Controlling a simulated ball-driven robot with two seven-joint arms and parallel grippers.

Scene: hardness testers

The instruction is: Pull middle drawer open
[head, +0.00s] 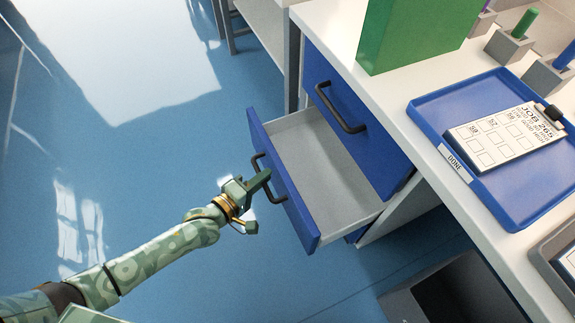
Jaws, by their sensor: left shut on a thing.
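The middle drawer (281,193) has a blue front and a pale grey inside, and it stands well out from the white cabinet. Its inside looks empty. My left gripper (262,187) is at the drawer's dark handle (258,163) on the outer face of the front. It is shut on the handle; the gripper hides part of the handle. Above it, the top drawer (345,120) is closed, with its own dark bar handle (341,112). My right gripper is not in view.
The white worktop (405,128) holds a green box (410,35), a blue tray (528,203) with a clipboard card (505,135), and small blocks with coloured pegs. A dark open bin (440,298) stands below right. Blue floor (150,150) is clear on the left.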

